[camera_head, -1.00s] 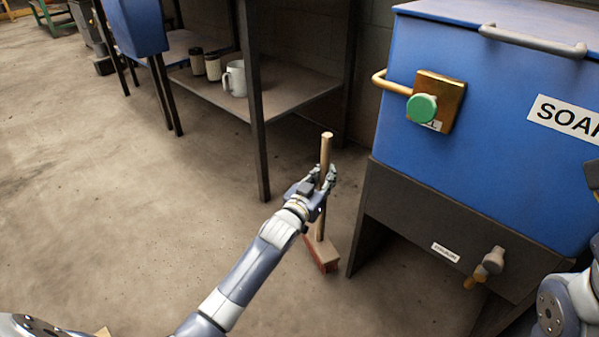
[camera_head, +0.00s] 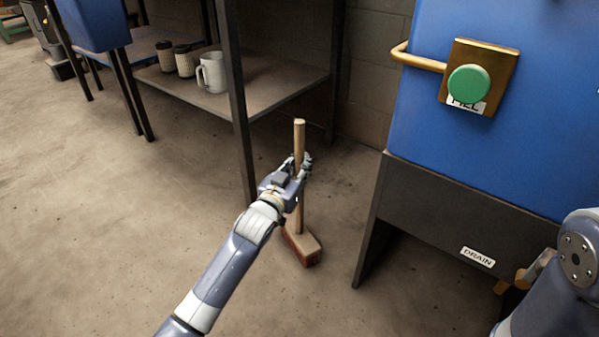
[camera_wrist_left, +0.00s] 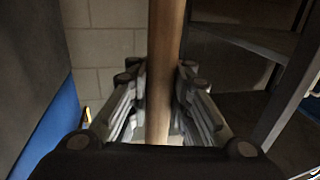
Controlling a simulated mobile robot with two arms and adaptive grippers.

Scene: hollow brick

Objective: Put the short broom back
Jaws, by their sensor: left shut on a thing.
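The short broom has a wooden handle (camera_head: 299,135) and a block head with reddish bristles (camera_head: 303,249). It stands upright, head down, in the gap between the shelf unit and the blue tank; I cannot tell whether the bristles touch the floor. My left gripper (camera_head: 301,168) is shut on the handle below its top end. In the left wrist view the handle (camera_wrist_left: 164,70) runs between the two fingers (camera_wrist_left: 160,100). Part of the handle is hidden behind the gripper in the head view.
A shelf unit (camera_head: 240,110) with cups and a white mug (camera_head: 211,72) stands left of the broom. The blue tank (camera_head: 540,120) on a dark stand (camera_head: 430,205) is on the right, with a green button (camera_head: 468,83) and a drain tap.

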